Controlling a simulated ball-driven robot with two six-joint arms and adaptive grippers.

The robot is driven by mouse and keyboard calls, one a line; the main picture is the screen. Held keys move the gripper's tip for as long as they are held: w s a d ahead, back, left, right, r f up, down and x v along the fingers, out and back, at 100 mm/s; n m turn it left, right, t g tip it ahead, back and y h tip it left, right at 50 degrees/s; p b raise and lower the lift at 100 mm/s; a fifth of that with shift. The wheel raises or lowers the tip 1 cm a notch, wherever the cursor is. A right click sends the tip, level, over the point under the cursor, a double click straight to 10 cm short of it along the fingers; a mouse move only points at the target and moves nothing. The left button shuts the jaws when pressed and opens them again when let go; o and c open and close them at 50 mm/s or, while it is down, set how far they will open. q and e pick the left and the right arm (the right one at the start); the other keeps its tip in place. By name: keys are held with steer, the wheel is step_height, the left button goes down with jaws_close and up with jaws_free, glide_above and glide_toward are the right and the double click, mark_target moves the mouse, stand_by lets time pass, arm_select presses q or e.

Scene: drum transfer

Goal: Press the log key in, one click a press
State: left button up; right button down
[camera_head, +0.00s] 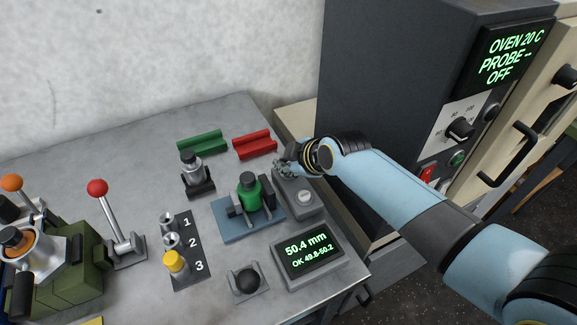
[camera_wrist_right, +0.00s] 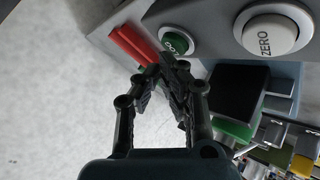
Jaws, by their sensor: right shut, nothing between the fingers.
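The log key is a green round button (camera_wrist_right: 177,41) on the grey key box (camera_head: 301,207), seen in the right wrist view. In the head view my right gripper hides it. The white ZERO key (camera_head: 305,197) sits on the same box and shows large in the wrist view (camera_wrist_right: 271,35). My right gripper (camera_head: 282,166) is shut and empty at the far end of the box. In the wrist view its fingertips (camera_wrist_right: 164,62) are just beside the log key's edge; I cannot tell whether they touch it. My left gripper is not in view.
The display (camera_head: 309,256) reads 50.4 mm, OK 49.8-50.2. A green drum (camera_head: 249,191) sits in the blue-based gauge (camera_head: 232,222). Red (camera_head: 254,144) and green (camera_head: 203,143) racks lie behind. Numbered posts (camera_head: 185,249) and a red-knobbed lever (camera_head: 97,188) stand left. The oven (camera_head: 400,90) stands right.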

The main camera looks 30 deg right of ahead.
step_height(320, 180, up, 4)
steer(key=p, duration=0.3)
steer(key=shift+f, duration=0.2)
steer(key=shift+r, duration=1.15)
steer(key=shift+s, duration=0.1)
